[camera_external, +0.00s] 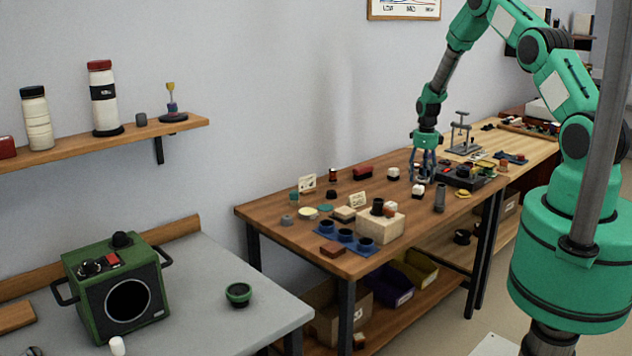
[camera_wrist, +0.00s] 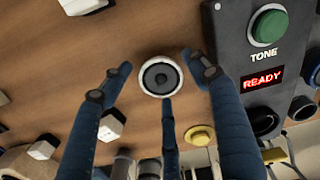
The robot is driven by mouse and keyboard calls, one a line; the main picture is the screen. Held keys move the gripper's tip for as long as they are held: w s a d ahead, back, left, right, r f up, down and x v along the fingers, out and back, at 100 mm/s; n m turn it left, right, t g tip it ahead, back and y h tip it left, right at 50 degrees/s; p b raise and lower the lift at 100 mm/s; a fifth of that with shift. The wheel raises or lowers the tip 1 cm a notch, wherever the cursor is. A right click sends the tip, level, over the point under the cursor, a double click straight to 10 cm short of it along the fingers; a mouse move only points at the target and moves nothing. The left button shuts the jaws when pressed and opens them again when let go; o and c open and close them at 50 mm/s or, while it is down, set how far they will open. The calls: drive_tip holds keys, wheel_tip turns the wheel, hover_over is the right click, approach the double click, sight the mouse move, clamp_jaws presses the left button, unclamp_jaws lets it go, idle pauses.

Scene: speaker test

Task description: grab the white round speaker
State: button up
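The white round speaker (camera_wrist: 159,76), a white ring around a dark cone, lies on the brown wooden table top (camera_wrist: 60,55) in the wrist view. My gripper (camera_wrist: 157,68) has three blue fingers, spread apart. One finger is left of the speaker, one right, and one just below it in the picture. No finger clearly touches it, and the height gap cannot be told. In the external view my gripper (camera_external: 423,167) points down over the table, left of a black box (camera_external: 463,178). I cannot make out the speaker for certain there.
Close right of my fingers is the black box with a green TONE button (camera_wrist: 269,26) and a red READY display (camera_wrist: 262,79). A yellow knob (camera_wrist: 200,135) and white-and-black blocks (camera_wrist: 111,125) lie nearby. A dark cylinder (camera_external: 440,198) stands in front of my gripper.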

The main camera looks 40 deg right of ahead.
sight(423, 178)
drive_tip(key=c, duration=0.9)
drive_tip(key=shift+r, duration=0.2)
drive_tip(key=shift+r, duration=0.85)
drive_tip(key=shift+s+a+r, duration=0.1)
drive_tip(key=shift+s+r, duration=0.15)
drive_tip(key=shift+r, duration=0.6)
drive_tip(key=s+a, duration=0.2)
drive_tip(key=s, duration=0.2)
drive_tip(key=s+a+r, duration=0.1)
drive_tip(key=s+a, duration=0.1)
drive_tip(key=s, duration=0.3)
drive_tip(key=s+a+p, duration=0.1)
drive_tip(key=s+a, duration=0.1)
drive_tip(key=s, duration=0.3)
drive_tip(key=shift+a+r, duration=0.15)
drive_tip(key=shift+a, duration=0.05)
drive_tip(key=shift+c, duration=0.2)
